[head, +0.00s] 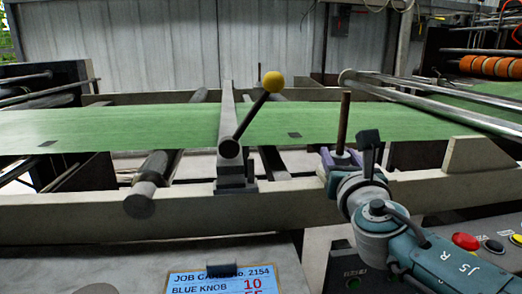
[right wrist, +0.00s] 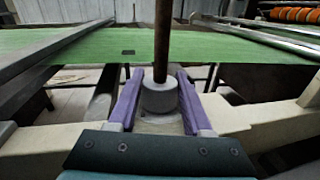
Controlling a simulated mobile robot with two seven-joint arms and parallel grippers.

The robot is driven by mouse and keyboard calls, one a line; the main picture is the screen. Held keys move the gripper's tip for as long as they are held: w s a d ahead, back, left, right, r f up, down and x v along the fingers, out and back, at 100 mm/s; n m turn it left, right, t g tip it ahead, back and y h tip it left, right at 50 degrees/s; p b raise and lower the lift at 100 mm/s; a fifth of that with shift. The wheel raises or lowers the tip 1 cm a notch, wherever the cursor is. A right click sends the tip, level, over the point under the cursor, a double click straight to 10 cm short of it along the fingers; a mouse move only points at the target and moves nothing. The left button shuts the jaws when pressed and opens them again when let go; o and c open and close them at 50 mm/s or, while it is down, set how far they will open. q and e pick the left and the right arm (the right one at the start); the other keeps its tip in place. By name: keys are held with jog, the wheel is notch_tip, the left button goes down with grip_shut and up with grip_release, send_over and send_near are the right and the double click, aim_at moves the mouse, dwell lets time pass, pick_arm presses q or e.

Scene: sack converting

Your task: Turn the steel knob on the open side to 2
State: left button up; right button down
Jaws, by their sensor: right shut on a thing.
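A short grey metal knob (right wrist: 159,97) sits between the purple fingers of my right gripper (right wrist: 159,104) in the right wrist view. A brown upright rod (right wrist: 163,40) rises at its top; it also shows in the head view (head: 343,118). In the head view my right gripper (head: 341,160) is at the pale frame's right part, its fingers shut on this knob from the near side. No scale or number is legible on the knob, so its setting cannot be told. My left gripper is not in view.
Green web (head: 120,125) runs behind the pale frame rail (head: 80,217). A job card (head: 222,280) reads "BLUE KNOB 10". A red button (head: 466,241) is on the panel at lower right.

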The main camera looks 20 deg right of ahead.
dwell(0.3)
jog(key=shift+c, duration=1.6)
grip_release()
jog(key=p+v, duration=0.2)
jog(key=v, duration=0.8)
